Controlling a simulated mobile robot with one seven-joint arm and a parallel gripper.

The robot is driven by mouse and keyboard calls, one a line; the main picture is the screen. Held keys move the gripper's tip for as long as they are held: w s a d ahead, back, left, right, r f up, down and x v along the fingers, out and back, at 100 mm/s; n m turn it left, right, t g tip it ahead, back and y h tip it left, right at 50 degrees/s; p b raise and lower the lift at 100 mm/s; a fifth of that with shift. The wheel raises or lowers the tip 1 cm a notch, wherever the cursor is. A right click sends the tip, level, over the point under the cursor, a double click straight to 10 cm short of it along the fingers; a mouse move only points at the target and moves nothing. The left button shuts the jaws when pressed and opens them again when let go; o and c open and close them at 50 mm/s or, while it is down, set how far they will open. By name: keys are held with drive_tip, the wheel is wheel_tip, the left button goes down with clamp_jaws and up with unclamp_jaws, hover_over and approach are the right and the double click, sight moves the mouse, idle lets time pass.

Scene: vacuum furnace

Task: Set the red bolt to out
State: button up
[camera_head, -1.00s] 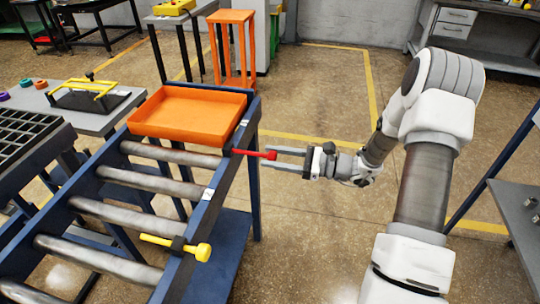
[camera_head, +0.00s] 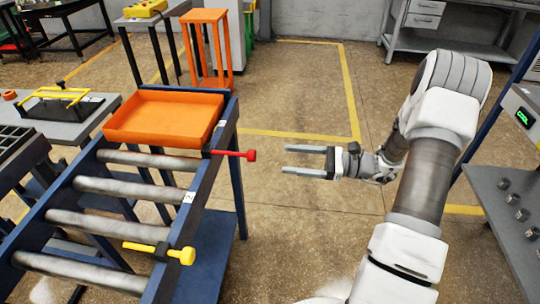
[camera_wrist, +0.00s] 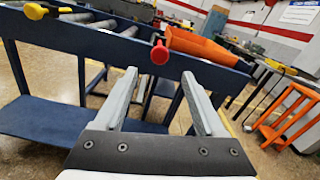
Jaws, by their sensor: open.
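The red bolt (camera_head: 236,154) sticks out to the right from the blue side rail (camera_head: 205,185) of the roller conveyor, beside the orange tray. In the wrist view its round red head (camera_wrist: 160,53) faces me, just beyond and above the fingertips. My gripper (camera_head: 300,160) is open and empty, to the right of the bolt head with a clear gap between them. In the wrist view both fingers (camera_wrist: 160,85) point toward the rail, and nothing lies between them.
An orange tray (camera_head: 165,117) sits at the conveyor's far end. A yellow bolt (camera_head: 160,250) crosses the same rail nearer me. An orange stool (camera_head: 207,50) stands behind. A grey bench (camera_head: 510,215) is at right. Floor between the conveyor and bench is open.

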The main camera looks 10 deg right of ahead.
drive_tip(key=v, duration=0.6)
drive_tip(key=shift+s+d, duration=0.15)
drive_tip(key=shift+d, duration=0.15)
